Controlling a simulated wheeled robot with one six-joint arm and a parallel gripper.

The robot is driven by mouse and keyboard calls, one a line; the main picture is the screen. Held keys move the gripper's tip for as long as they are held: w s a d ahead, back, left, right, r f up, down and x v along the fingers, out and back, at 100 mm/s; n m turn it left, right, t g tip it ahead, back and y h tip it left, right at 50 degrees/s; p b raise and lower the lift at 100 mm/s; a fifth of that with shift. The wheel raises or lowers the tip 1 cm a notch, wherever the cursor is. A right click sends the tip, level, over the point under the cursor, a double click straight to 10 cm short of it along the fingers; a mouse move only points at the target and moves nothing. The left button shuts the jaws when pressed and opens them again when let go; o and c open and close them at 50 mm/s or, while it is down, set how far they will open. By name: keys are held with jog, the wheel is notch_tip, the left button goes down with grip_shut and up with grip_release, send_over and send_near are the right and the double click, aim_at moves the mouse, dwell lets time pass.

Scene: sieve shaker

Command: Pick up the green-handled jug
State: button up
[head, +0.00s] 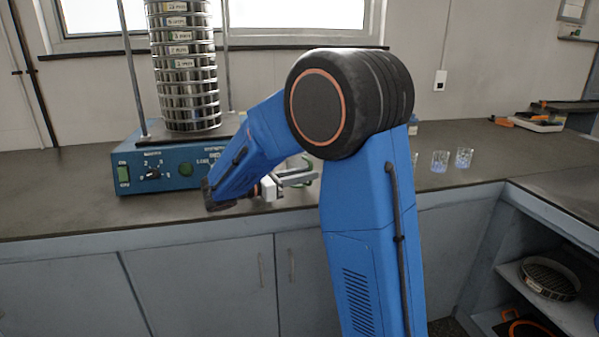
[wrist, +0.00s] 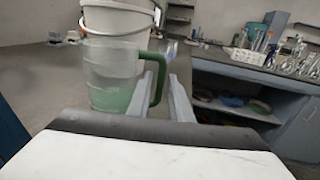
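The green-handled jug stands upright in the wrist view; its clear body (wrist: 108,75) looks greenish low down, and its green handle (wrist: 158,85) faces right. My gripper (wrist: 163,82) is open, its two grey fingers pointing forward on either side of the handle's upright bar. The left finger passes between the bar and the jug body, and the right finger is just outside the bar. I cannot tell whether either finger touches it. In the head view my gripper (head: 296,178) is low over the counter's front edge; my arm hides most of the jug.
A white bucket (wrist: 118,18) with a wire bail shows directly behind or above the jug. The sieve shaker (head: 160,165) with its sieve stack (head: 185,70) stands left on the counter (head: 60,190). Glass beakers (head: 440,161) stand to the right. Shelves below hold a sieve (head: 549,279).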

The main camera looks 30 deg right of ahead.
jog(key=shift+s+d+r, duration=0.1)
jog(key=shift+d, duration=1.3)
jog(key=shift+s+d+r, duration=0.1)
jog(key=shift+d, duration=1.3)
grip_shut()
